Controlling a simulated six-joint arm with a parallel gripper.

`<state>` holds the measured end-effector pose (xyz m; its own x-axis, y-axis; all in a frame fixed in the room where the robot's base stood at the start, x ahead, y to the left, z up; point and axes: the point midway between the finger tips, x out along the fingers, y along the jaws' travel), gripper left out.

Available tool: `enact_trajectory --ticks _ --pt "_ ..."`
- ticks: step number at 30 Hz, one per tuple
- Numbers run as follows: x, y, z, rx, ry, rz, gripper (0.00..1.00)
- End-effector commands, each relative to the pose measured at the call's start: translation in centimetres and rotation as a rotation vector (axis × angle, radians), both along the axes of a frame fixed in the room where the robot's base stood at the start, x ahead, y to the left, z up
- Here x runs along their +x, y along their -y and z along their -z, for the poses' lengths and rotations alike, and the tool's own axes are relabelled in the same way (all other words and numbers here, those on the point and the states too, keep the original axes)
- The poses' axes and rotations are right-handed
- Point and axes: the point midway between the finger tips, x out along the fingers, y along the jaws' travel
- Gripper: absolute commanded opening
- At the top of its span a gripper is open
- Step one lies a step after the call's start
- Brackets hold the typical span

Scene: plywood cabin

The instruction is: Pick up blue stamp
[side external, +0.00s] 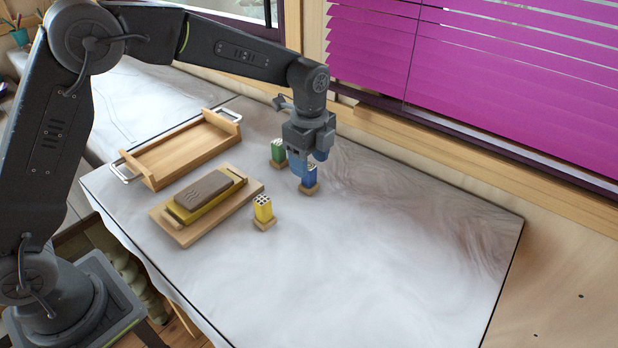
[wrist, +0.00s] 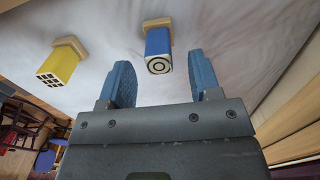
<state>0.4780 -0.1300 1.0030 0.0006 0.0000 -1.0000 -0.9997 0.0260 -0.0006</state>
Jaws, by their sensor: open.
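The blue stamp (side external: 310,178) stands upright on its small wooden base on the table, directly below my gripper (side external: 314,158) in the side view. In the wrist view the blue stamp (wrist: 158,50) shows a ring pattern on its end and lies ahead of the fingertips, between their lines. My gripper (wrist: 160,82) has its two blue fingers spread apart with nothing between them. In the side view the gripper partly hides the top of the stamp, and I cannot tell whether a finger touches it.
A green stamp (side external: 278,152) stands close behind on the left. A yellow stamp (side external: 263,208) stands nearer the front. A wooden tray (side external: 165,180) with metal handles and a board (side external: 170,232) bearing a yellow pad and brown block lie left. The table's right side is clear.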

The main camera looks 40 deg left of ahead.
Motion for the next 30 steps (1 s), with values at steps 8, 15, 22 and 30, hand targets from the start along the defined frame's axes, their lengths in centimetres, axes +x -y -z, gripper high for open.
enact_trajectory --ticks 8,15,22,30 --pt "-0.1 -0.1 3.5 0.002 -0.001 -0.001 0.57" --pt "-0.1 -0.1 3.7 0.002 0.002 -0.001 0.57" --pt "-0.1 -0.1 3.7 0.002 0.002 -0.001 0.37" --pt "-0.1 -0.1 3.7 0.002 0.002 -0.001 0.12"
